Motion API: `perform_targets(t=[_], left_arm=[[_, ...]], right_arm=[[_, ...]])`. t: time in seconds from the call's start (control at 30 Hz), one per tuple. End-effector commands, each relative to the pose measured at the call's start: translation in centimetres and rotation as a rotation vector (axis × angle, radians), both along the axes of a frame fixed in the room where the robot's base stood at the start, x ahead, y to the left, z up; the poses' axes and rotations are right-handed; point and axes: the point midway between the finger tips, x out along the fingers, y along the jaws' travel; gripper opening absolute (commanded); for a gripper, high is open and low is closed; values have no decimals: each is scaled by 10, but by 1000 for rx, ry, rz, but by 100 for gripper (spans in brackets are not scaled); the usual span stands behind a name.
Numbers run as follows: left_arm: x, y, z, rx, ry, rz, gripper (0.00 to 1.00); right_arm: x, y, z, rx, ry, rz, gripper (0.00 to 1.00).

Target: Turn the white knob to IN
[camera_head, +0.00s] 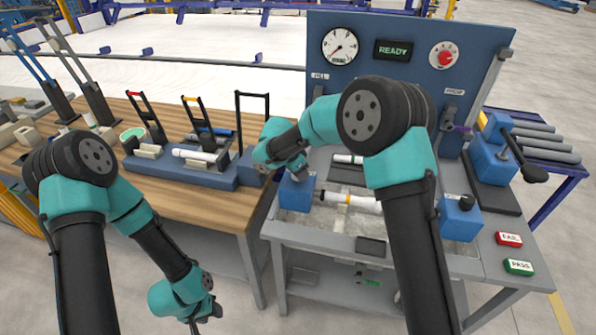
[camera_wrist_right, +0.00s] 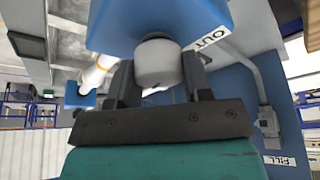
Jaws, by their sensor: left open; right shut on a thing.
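The white knob (camera_wrist_right: 158,64) sits on a blue block (camera_wrist_right: 150,22) in the right wrist view, with an OUT label (camera_wrist_right: 211,39) beside it. My right gripper (camera_wrist_right: 157,84) has a finger on each side of the knob and is shut on it. In the head view this gripper (camera_head: 299,174) is at the left blue block (camera_head: 296,194) of the bench, and the knob is hidden there. No IN label can be made out. My left gripper (camera_head: 203,319) is open and empty, low in front of the wooden table.
A white pipe (camera_head: 350,201) lies between the left and right blue blocks (camera_head: 460,218). Behind stands a blue panel with a gauge (camera_head: 340,46), a READY display (camera_head: 393,50) and a red knob (camera_head: 443,56). FAIL (camera_head: 509,239) and PASS (camera_head: 519,267) buttons are at right.

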Motion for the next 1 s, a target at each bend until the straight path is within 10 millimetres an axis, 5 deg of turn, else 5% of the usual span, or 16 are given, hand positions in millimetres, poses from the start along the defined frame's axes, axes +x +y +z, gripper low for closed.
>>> perform_targets(t=[0.67,0.7,1.0], left_arm=[[0,0,0,0,0,0,43],[0,0,0,0,0,0,43],[0,0,0,0,0,0,43]], right_arm=[[-1,0,-1,0,2,-83,22],[-1,0,-1,0,2,-83,49],[0,0,0,1,1,-82,71]])
